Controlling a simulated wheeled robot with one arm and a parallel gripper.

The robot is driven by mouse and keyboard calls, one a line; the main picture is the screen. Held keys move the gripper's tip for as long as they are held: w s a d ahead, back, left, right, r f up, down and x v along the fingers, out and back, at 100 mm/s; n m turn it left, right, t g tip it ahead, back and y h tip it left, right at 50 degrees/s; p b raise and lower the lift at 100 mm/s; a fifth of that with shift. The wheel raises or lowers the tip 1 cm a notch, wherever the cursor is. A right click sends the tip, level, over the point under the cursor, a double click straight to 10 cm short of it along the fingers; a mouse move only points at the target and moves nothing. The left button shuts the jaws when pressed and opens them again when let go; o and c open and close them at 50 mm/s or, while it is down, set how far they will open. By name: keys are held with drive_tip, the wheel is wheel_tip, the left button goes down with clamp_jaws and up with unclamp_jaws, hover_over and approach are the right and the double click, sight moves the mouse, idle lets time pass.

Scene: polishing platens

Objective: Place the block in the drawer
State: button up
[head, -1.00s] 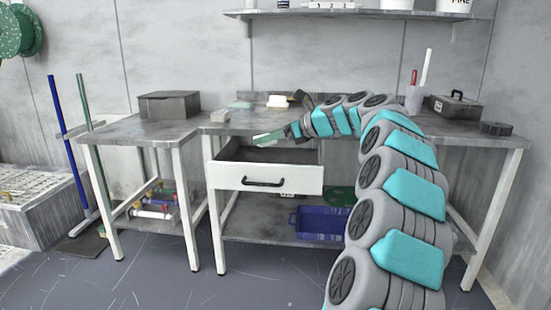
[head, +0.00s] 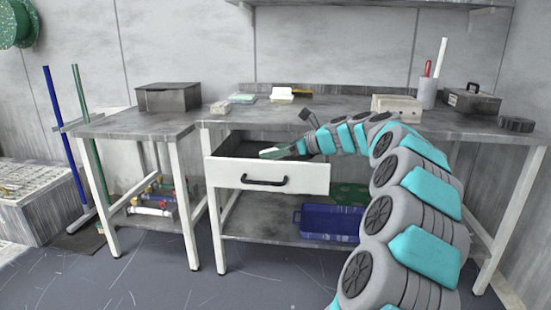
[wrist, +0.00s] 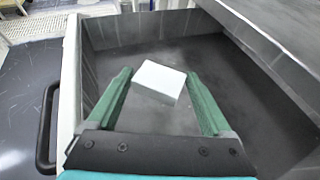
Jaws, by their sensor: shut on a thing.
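A pale white block (wrist: 160,80) sits between the green fingertips of my gripper (wrist: 160,75) in the wrist view. My gripper is shut on it. In the wrist view the block is over the dark floor inside the open drawer (wrist: 125,31); I cannot tell whether it touches the floor. In the head view the drawer (head: 228,178) is pulled out under the table, with a white front and black handle. There my gripper (head: 266,153) is just above the drawer front, level with the opening, and the block is not clearly distinguishable.
The table top (head: 340,103) lies above and behind the drawer. On it stand a dark box (head: 168,97), a pale box (head: 397,106), a cup with tools (head: 428,94) and a toolbox (head: 472,100). A blue bin (head: 330,222) is on the lower shelf.

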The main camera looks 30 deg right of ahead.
drive_tip(key=shift+f, duration=0.7)
drive_tip(key=shift+f+p, duration=0.35)
drive_tip(key=shift+f, duration=0.2)
drive_tip(key=o, duration=1.2)
drive_tip(key=shift+o, duration=0.2)
drive_tip(key=shift+r+b, duration=0.35)
drive_tip(key=shift+b, duration=0.2)
drive_tip(key=p+v, duration=0.2)
drive_tip(key=v, duration=1)
drive_tip(key=shift+r, duration=0.25)
